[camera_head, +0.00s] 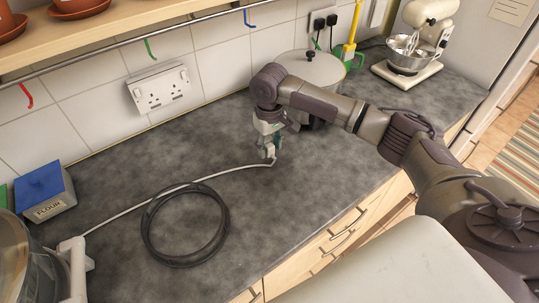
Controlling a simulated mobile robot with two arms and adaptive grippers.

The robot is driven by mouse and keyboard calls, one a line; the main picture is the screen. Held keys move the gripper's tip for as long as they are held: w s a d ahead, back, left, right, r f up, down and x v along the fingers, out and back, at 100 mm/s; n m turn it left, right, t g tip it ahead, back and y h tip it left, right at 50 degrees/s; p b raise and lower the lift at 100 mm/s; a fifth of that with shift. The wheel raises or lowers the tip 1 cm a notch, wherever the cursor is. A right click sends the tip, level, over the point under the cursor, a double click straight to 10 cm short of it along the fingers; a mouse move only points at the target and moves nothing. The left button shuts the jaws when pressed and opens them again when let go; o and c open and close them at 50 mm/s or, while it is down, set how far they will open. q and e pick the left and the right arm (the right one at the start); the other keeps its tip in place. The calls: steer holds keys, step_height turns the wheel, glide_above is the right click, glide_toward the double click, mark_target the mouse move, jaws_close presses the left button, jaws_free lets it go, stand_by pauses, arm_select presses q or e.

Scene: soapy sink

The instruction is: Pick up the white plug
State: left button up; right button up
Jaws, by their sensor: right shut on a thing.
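My right gripper (270,150) points down, low over the grey worktop, left of the metal pot. It is shut on the white plug (271,160), which is small and mostly hidden between the fingers. A white cable (145,203) runs from the plug leftward across the worktop to the appliance at the lower left. I cannot tell whether the plug touches the worktop. My left gripper is not in view.
A white double socket (160,87) is on the tiled wall. A lidded pot (325,70) and a mixer (415,45) stand right; a flour box (47,190) and glass-sided appliance (73,268) stand left.

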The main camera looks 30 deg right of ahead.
steer(key=s+d+r+b, duration=0.25)
steer(key=s+r, duration=0.45)
steer(key=s, duration=0.4)
steer(key=s+a+f+m, duration=0.1)
steer(key=s+a, duration=0.5)
steer(key=a, duration=0.4)
steer(key=shift+s+a+m, duration=0.25)
steer(key=shift+s+m, duration=0.05)
